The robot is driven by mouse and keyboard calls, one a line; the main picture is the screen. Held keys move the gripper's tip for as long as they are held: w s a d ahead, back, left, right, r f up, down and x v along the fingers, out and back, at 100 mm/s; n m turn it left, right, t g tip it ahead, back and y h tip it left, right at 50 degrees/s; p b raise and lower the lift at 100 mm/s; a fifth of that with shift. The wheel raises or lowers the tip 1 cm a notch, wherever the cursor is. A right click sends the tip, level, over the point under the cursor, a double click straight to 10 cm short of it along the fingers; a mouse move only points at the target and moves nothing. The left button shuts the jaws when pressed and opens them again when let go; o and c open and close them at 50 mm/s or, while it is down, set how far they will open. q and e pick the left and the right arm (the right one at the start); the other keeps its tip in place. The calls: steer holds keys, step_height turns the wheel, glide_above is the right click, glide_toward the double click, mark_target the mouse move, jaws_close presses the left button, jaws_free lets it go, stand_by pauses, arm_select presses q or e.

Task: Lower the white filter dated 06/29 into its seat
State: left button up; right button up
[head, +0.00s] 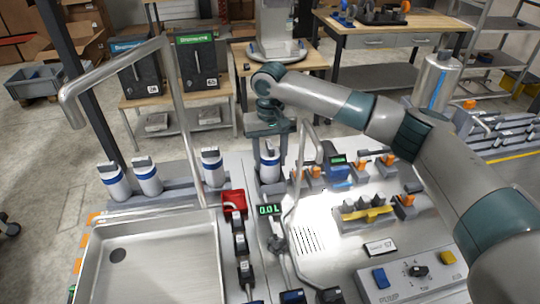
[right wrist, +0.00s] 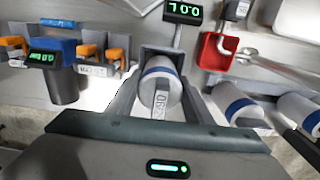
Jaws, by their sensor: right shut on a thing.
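A white filter with a blue band (head: 270,163) stands upright at the back of the counter, below my right gripper (head: 270,142). In the right wrist view the filter (right wrist: 161,84) lies between the two fingers of my right gripper (right wrist: 160,88), which is shut on it. A tag on its top carries print that looks like 06/29, turned sideways. A grey square seat (right wrist: 160,52) shows around the filter's far end. I cannot tell how deep the filter sits in it. My left gripper is not in view.
Several similar blue-banded filters stand left of it, the nearest (head: 212,168) close by. A red holder (head: 234,202) and a 0.0 L display (head: 269,210) are in front. Orange-topped valves (head: 362,160) stand right. A steel sink (head: 150,262) fills the front left.

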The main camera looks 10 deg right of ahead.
steer(key=o, duration=1.3)
step_height(320, 180, up, 17)
steer(key=b, duration=0.4)
steer(key=shift+r, duration=0.2)
